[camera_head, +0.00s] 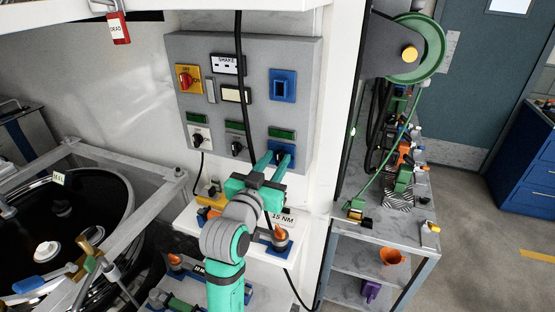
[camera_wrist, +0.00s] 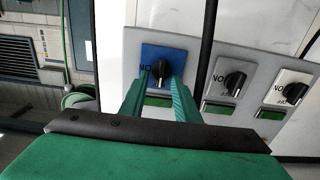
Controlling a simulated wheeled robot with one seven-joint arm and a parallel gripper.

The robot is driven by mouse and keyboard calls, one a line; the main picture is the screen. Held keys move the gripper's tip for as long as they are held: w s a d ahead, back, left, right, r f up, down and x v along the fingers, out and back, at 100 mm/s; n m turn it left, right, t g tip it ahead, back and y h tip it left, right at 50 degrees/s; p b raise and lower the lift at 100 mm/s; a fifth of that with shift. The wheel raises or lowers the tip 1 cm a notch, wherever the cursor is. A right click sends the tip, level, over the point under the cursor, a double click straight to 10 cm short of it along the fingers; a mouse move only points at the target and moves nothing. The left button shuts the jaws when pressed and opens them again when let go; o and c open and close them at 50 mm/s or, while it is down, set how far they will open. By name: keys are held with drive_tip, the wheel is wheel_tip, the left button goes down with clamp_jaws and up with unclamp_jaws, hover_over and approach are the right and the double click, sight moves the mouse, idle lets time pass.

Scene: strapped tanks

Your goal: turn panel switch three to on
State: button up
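A grey control panel (camera_head: 222,108) hangs on the white wall, with three rotary switches along its bottom: one on a white plate (camera_head: 200,137), one on a grey plate (camera_head: 237,147) and one on a blue plate (camera_head: 290,150). I see no switch numbers. My gripper (camera_head: 273,161) is at the blue-plate switch, its fingers apart. In the wrist view, which looks inverted, the black knob (camera_wrist: 160,70) sits between the open fingertips (camera_wrist: 161,82); contact is unclear. An ON mark shows beside the knob; its exact setting is hard to tell.
A black cable (camera_head: 240,60) hangs down across the panel, left of my gripper. A shelf with a "15 NM" label (camera_head: 283,218) juts out below.

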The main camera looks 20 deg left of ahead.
clamp_jaws()
drive_tip(key=m, duration=0.7)
drive_tip(key=shift+d+m, duration=0.3)
drive_tip(key=m, duration=0.6)
drive_tip(key=f+m, duration=0.1)
drive_tip(key=m, duration=0.3)
drive_tip(key=shift+d, duration=0.25)
drive_tip(key=shift+f+m, duration=0.1)
drive_tip(key=shift+m, duration=0.2)
unclamp_jaws()
